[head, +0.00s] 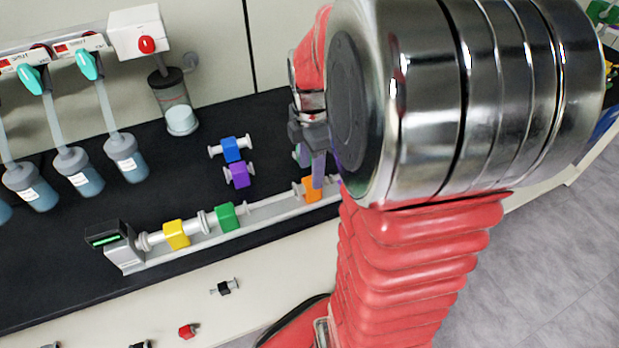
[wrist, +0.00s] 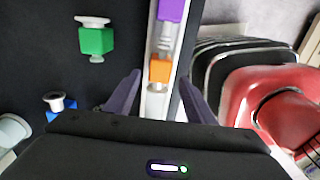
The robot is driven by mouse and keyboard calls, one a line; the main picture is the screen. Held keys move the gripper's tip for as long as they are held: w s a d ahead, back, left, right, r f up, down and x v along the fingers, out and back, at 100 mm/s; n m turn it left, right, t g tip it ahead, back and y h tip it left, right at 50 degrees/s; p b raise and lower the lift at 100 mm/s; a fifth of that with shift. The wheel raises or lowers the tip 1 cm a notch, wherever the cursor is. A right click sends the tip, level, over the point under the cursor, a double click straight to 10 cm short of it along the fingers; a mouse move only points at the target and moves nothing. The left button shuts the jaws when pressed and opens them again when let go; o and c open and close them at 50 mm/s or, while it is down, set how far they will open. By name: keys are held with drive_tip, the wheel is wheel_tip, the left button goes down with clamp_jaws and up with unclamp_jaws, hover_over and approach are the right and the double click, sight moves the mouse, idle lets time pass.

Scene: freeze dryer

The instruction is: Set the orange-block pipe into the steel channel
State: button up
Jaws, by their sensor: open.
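The orange-block pipe (head: 309,191) lies along the steel channel (head: 270,226), right of the green block in the head view. In the wrist view the orange block (wrist: 160,70) lies in line with the channel (wrist: 181,62), with a pale pipe end on its near side. My gripper (head: 312,166) is open above the channel at the orange block. In the wrist view its fingers (wrist: 161,84) stand apart, one on each side of the channel, and hold nothing. My arm hides the channel's right end in the head view.
The channel also bears a yellow block (head: 176,235), a green block (head: 227,217) and a purple block (wrist: 171,10). A blue-block pipe (head: 232,149) and another purple-block pipe (head: 238,174) lie on the black counter. Flasks (head: 126,158) stand at the left.

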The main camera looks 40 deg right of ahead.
sight(310, 182)
wheel_tip(310, 182, up, 7)
drive_tip(key=shift+f, duration=0.15)
drive_tip(key=shift+a, duration=0.1)
idle(0.6)
drive_tip(key=s+a+r+m+t, duration=0.2)
drive_tip(key=s+a+m, duration=0.2)
drive_tip(key=a+m, duration=0.3)
drive_tip(key=s+a+r+m+t, duration=0.1)
drive_tip(key=s+a+m+t, duration=0.2)
drive_tip(key=a+m, duration=0.5)
drive_tip(key=shift+s+a+r+t, duration=0.35)
drive_tip(key=shift+s+a, duration=0.3)
drive_tip(key=shift+a, duration=1.4)
drive_tip(key=shift+s, duration=0.15)
